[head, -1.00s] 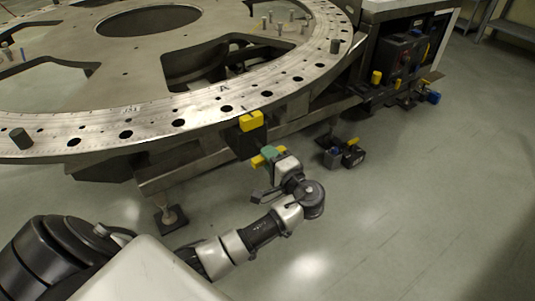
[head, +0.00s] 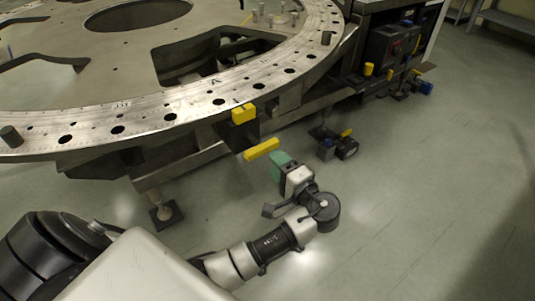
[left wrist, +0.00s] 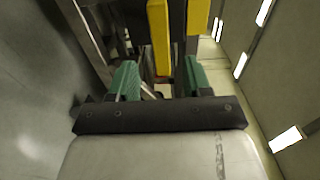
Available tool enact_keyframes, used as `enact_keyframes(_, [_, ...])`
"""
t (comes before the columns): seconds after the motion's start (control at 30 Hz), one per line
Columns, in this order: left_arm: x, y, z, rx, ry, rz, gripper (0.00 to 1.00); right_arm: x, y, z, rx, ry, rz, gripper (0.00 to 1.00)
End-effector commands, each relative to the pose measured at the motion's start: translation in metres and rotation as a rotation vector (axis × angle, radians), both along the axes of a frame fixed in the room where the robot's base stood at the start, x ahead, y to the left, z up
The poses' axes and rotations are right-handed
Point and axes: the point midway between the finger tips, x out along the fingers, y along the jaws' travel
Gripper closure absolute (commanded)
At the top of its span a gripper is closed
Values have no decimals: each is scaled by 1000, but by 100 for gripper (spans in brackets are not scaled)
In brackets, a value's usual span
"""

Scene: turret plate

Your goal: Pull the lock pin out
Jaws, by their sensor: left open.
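A yellow bar (head: 262,149), which looks like the lock pin's handle, sits in front of a dark bracket (head: 240,136) under the turret plate's rim. A yellow block (head: 243,113) sits on top of the bracket. The pin's shaft is not visible. My left gripper (head: 279,160) has green fingers and is open, just right of and below the bar, apart from it. In the left wrist view, the two green fingers (left wrist: 160,70) are spread with nothing gripped. The yellow bar (left wrist: 158,35) shows ahead, between them. My right gripper is not in view.
The large metal turret plate (head: 170,117) with holes in its rim fills the upper left. A support foot (head: 166,213) stands below it. A small dark device (head: 345,148) lies on the floor to the right. The floor (head: 430,190) at right is clear.

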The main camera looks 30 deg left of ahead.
Motion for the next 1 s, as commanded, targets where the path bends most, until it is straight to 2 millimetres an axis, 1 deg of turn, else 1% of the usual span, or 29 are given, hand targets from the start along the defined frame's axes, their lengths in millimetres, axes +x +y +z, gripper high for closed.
enact_keyframes(0.03, [-4, -10, -1, -4, 1, -1, 51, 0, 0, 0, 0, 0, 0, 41])
enact_keyframes(0.1, [-8, -21, 0, -4, -1, -2, 51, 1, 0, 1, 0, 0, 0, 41])
enact_keyframes(0.2, [-13, -31, 0, -2, 0, 0, 51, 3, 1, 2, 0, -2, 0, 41])
enact_keyframes(0.3, [-16, -37, 0, -1, 0, 0, 51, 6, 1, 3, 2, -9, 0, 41])
enact_keyframes(0.63, [-16, -39, 0, 0, 0, 0, 51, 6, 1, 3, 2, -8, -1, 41])
enact_keyframes(0.87, [-16, -39, -1, -1, 3, -2, 51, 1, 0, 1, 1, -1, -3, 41])
enact_keyframes(0.93, [-15, -38, -10, -12, 27, -15, 51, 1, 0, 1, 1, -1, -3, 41])
enact_keyframes(0.97, [-15, -37, -18, -21, 46, -27, 51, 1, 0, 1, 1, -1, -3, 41])
enact_keyframes(1.0, [-14, -35, -32, -42, 80, -48, 51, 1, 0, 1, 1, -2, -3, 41])
